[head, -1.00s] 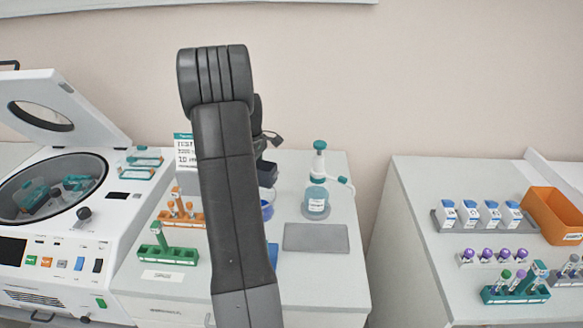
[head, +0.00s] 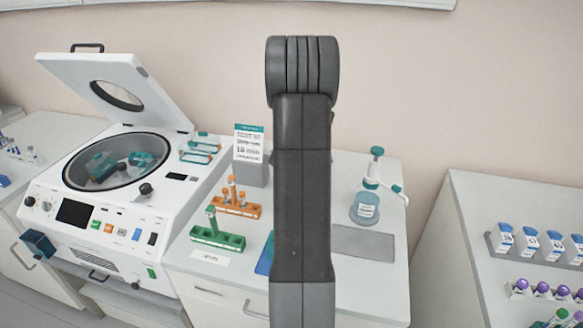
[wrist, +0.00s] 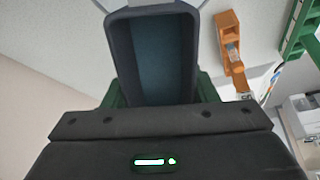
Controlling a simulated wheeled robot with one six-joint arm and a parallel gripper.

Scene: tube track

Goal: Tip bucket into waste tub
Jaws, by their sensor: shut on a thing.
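My gripper (wrist: 160,95) is shut on a dark blue-grey bucket (wrist: 158,60) in the wrist view. The green fingers show at either side of it. The bucket's open mouth faces the wrist camera, and its inside looks empty. In the head view my upright arm hides both gripper and bucket. I cannot make out a waste tub for certain. A blue piece (head: 265,256) shows at the left edge of my arm, mostly hidden. A dark blue box (head: 40,243) is at the centrifuge's front left.
The open centrifuge (head: 120,215) holds teal-topped buckets. An orange rack (head: 237,210) and a green rack (head: 218,238) stand left of my arm. A wash bottle (head: 365,205) and a bare grey mat (head: 362,243) are to its right. A gap separates the right bench (head: 470,235).

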